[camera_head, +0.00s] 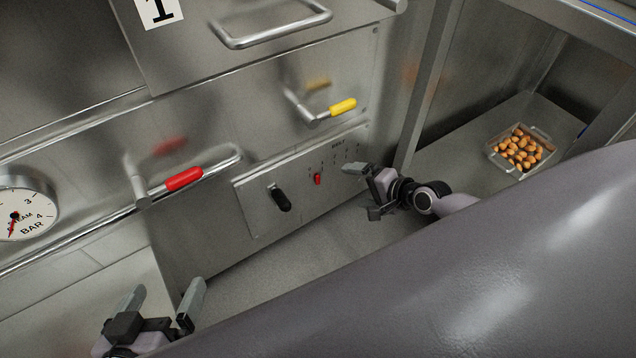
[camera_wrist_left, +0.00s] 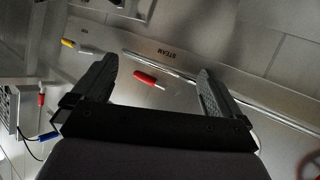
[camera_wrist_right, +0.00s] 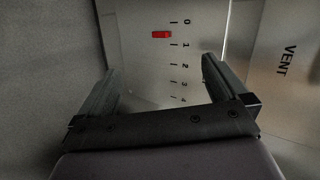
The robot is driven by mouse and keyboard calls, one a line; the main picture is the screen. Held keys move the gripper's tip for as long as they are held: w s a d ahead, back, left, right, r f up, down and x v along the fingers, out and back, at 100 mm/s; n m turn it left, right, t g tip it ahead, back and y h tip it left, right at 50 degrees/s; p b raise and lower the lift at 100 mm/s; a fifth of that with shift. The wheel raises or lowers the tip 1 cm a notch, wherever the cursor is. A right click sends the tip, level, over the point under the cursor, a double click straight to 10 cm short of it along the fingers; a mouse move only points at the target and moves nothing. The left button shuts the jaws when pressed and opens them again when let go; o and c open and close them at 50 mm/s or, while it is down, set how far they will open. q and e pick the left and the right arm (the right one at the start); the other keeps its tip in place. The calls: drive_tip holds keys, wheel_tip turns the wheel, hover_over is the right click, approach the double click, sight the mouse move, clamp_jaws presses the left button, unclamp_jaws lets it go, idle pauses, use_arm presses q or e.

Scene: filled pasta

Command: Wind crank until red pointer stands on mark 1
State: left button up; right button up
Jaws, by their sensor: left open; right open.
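The red pointer (camera_head: 317,178) sits on a metal panel (camera_head: 250,210) with a scale. In the right wrist view the red pointer (camera_wrist_right: 161,34) stands between marks 0 and 1, about midway. A black handle (camera_head: 279,197), which looks like the crank, is on the same panel to the pointer's left. My right gripper (camera_head: 364,190) is open and empty, to the right of the pointer and apart from the panel; its fingers (camera_wrist_right: 160,68) frame the scale in its wrist view. My left gripper (camera_head: 162,295) is open and empty at the lower left, away from the crank.
A red-handled lever (camera_head: 184,179) and a yellow-handled lever (camera_head: 343,106) project above the panel. A steam gauge (camera_head: 22,205) is at the far left. A tray (camera_head: 494,157) of brown-orange pieces stands at the right. A metal post (camera_head: 425,90) stands near my right gripper.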

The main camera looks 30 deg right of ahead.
use_arm(q)
drive_tip(key=b, duration=0.1)
drive_tip(key=d+h+b, duration=0.1)
drive_tip(key=d+b, duration=0.1)
drive_tip(key=shift+w+f+h, duration=0.3)
drive_tip(key=shift+f+h, duration=0.1)
use_arm(e)
drive_tip(key=x, duration=0.6)
use_arm(q)
drive_tip(key=a+y+p, duration=0.1)
drive_tip(key=p, duration=0.1)
drive_tip(key=a+r+y+p, duration=0.1)
drive_tip(key=p, duration=0.1)
drive_tip(key=s+a+p, duration=0.1)
drive_tip(key=p, duration=0.1)
drive_tip(key=shift+s+a+r+y, duration=0.1)
drive_tip(key=shift+a+r+y, duration=0.05)
drive_tip(key=shift+a+y, duration=0.25)
use_arm(e)
drive_tip(key=v, duration=0.9)
drive_tip(key=shift+s+d+r, duration=0.15)
drive_tip(key=shift+s, duration=0.2)
